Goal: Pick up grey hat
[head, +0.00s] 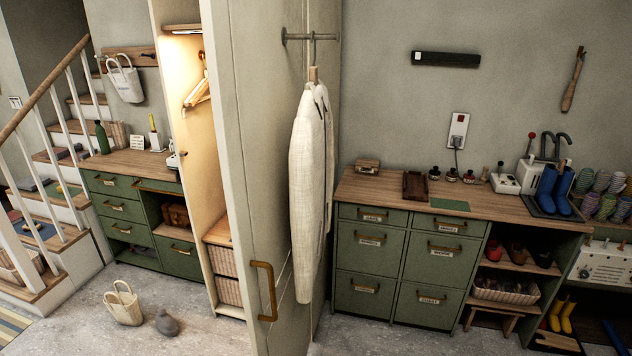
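A small grey rounded thing (167,323), which looks like the grey hat, lies on the stone floor at the lower left of the head view. It is to the right of a cream tote bag (124,307) that stands on the floor, with a small gap between them. Its shape is too small to make out in detail. Neither of my grippers shows in this view.
A tall open wardrobe (213,130) and its door (262,180) stand right of the grey thing; a cream garment (308,190) hangs on the door. Green drawer benches stand at left (115,208) and right (370,258). Stairs rise at far left. The floor around the hat is mostly clear.

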